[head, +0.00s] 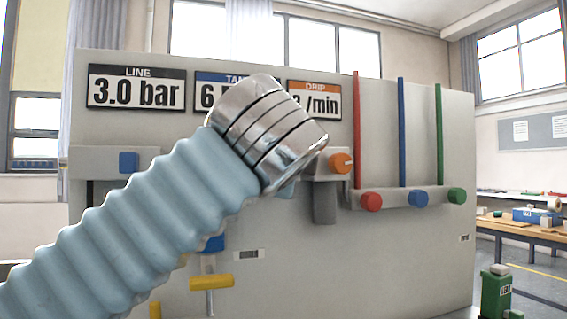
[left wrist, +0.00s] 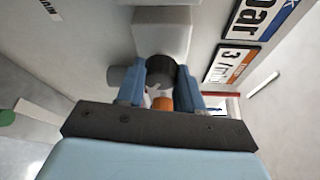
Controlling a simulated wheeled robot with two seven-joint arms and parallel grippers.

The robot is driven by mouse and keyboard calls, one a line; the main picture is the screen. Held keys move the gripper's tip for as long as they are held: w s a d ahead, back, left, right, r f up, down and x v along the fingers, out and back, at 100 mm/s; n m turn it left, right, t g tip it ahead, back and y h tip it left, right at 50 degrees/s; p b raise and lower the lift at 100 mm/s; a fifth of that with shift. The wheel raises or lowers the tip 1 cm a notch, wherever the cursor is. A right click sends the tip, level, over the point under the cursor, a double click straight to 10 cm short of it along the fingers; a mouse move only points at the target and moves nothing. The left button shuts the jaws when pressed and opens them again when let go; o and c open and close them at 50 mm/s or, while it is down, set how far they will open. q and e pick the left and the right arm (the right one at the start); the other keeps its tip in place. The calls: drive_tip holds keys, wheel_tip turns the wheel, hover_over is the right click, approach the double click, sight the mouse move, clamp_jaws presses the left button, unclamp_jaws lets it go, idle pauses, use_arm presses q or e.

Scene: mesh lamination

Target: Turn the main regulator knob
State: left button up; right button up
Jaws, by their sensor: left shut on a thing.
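My left arm crosses the head view from the left, and its metal wrist cuff hides the middle of the grey panel (head: 400,255). The left gripper (left wrist: 160,88) shows in the left wrist view, with its two blue fingers shut on a dark round knob (left wrist: 159,70), which I take to be the main regulator knob. The knob stands by a pale block (left wrist: 162,38). In the head view the held knob is hidden behind my wrist. My right gripper is not in view.
An orange knob (head: 341,163) sits just right of my wrist and close to the fingers. Red (head: 371,202), blue (head: 418,199) and green (head: 456,196) knobs sit farther right. A yellow handle (head: 212,281) is below. The line sign (head: 137,88) reads 3.0 bar; the tank sign is partly covered.

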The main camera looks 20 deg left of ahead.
use_arm(q)
drive_tip(key=shift+f, duration=0.1)
drive_tip(key=o, duration=1)
drive_tip(key=shift+o, duration=0.2)
drive_tip(key=v, duration=1.4)
drive_tip(key=shift+w, duration=0.1)
